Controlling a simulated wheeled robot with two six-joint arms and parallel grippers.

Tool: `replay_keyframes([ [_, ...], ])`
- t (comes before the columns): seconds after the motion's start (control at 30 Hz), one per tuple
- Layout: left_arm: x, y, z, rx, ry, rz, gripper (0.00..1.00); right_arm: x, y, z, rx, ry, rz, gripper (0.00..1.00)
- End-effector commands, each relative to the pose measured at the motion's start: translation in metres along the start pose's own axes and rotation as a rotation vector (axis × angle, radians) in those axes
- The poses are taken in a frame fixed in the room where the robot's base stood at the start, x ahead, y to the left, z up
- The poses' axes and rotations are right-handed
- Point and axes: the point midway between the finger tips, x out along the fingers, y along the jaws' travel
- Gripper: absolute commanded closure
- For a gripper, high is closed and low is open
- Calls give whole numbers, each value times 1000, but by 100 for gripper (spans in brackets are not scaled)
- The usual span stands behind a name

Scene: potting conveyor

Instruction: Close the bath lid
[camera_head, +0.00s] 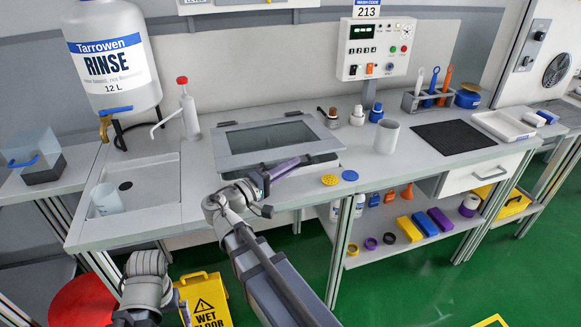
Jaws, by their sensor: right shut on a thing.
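The bath lid (232,160), a light grey frame around a dark pane, lies over the bath in the counter. It is tilted, with its front edge raised and a dark gap under that edge at the right. My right gripper (308,160) reaches across the front of the lid from the left, its purple fingers pointing right. It is shut on the lid at the front edge; the exact contact is partly hidden by the fingers. My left gripper (185,312) is low at the bottom left, away from the bath, only partly shown, its jaw state unclear.
A sink (155,185) with a cup is left of the bath, below the rinse tank (108,60). A pump bottle (190,110) stands behind. A grey mug (386,136) stands to the right.

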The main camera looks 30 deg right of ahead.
Motion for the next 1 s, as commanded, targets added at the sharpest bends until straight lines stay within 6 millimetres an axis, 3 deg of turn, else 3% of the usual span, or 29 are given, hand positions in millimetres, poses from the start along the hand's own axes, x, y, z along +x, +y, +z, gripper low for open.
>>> replay_keyframes([
  [0.07,0,0,0,0,0,0,0,0,0,0,0,0,1,100],
  [0.1,0,0,0,0,0,0,0,0,0,0,0,0,1,84],
  [0.37,0,0,0,0,0,0,0,0,0,0,0,0,1,55],
  [0.67,0,0,0,0,0,0,0,-3,0,0,0,1,1,55],
  [1.0,5,0,0,0,0,0,0,-54,-1,0,0,3,0,55],
])
